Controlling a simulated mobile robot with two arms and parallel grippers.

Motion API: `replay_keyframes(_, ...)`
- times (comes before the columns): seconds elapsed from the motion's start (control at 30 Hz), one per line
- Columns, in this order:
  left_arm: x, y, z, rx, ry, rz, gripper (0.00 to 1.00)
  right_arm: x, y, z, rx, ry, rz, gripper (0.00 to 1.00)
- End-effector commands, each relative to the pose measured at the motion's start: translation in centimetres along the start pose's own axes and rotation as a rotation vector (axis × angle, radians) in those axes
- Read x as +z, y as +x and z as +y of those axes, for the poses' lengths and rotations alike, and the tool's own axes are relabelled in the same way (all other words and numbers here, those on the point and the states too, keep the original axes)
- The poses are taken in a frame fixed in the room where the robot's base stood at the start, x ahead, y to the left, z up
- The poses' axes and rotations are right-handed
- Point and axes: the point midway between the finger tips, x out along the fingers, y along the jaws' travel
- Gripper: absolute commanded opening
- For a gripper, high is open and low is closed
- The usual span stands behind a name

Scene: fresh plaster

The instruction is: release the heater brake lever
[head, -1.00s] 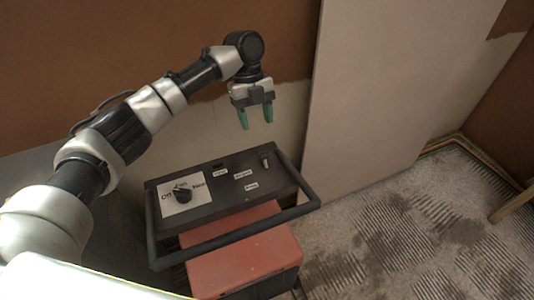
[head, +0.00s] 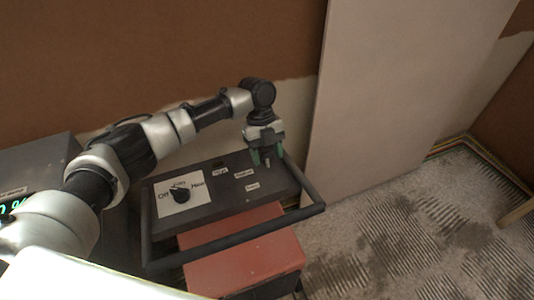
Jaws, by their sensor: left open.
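The heater (head: 243,255) has a red body under a dark control panel (head: 222,206) with a black tube frame around it. A dial (head: 180,195) on a white plate sits at the panel's left, with small labels to its right. My left gripper (head: 267,161) is open, pointing down over the panel's far right corner. Its green fingertips are at the spot of the small upright brake lever, which they mostly hide. I cannot tell whether the fingers touch it. My right gripper is not in view.
A dark box with a green display (head: 14,206) stands at the left behind my arm. A large pale board (head: 400,95) leans on the brown wall behind the heater's right side. Ridged grey floor (head: 400,240) lies open at the right.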

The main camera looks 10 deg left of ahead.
Motion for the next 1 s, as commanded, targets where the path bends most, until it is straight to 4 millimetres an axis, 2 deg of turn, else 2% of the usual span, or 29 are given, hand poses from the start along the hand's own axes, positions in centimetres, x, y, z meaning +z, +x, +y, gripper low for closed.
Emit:
replay_keyframes(0.37,0.0,0.6,0.0,0.0,0.0,0.0,0.52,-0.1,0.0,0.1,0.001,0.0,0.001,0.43)
replay_keyframes(0.67,0.0,0.6,0.0,0.0,0.0,0.0,0.06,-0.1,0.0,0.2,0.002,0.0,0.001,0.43)
replay_keyframes(1.0,-0.4,0.3,0.0,0.0,0.002,-0.048,0.04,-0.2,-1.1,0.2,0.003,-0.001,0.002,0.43)
